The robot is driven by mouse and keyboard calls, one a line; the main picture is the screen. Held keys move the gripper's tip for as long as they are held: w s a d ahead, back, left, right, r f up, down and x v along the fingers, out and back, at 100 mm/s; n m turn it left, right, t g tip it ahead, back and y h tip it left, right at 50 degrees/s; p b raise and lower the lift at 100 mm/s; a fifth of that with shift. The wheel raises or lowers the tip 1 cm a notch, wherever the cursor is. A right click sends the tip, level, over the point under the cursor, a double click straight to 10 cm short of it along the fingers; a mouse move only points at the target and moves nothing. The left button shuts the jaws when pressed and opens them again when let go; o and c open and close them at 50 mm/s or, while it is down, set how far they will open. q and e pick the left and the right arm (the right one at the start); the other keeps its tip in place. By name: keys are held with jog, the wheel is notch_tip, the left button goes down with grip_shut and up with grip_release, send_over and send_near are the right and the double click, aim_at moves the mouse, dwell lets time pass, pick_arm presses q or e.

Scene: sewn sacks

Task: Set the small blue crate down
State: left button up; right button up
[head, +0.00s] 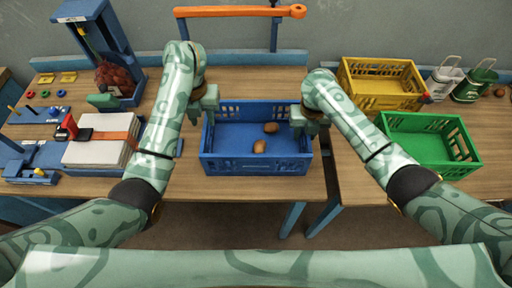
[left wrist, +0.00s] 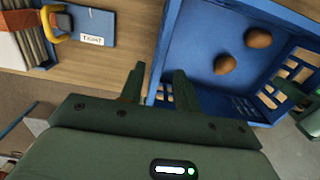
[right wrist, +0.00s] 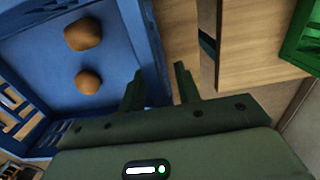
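The small blue crate (head: 255,167) is level at the middle of the wooden table, close to its front edge, and looks to rest on it. Two brown potato-like items (head: 271,127) lie inside; they also show in the left wrist view (left wrist: 257,38). My left gripper (head: 208,108) is at the crate's left wall, fingers apart on either side of it in the left wrist view (left wrist: 160,72). My right gripper (head: 310,117) is at the right wall, fingers apart, with the wall between them in the right wrist view (right wrist: 158,72). Both look open.
A yellow crate (head: 345,88) and a green crate (head: 468,170) stand to the right. A stack of white sheets (head: 95,153), a blue stand (head: 110,40) and small tools are left. An orange bar (head: 235,11) crosses behind. A gap separates the two tables.

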pick_arm(q)
notch_tip(320, 180, up, 4)
jog(key=shift+r, duration=0.25)
pick_arm(e)
notch_tip(320, 180, up, 12)
dwell(0.7)
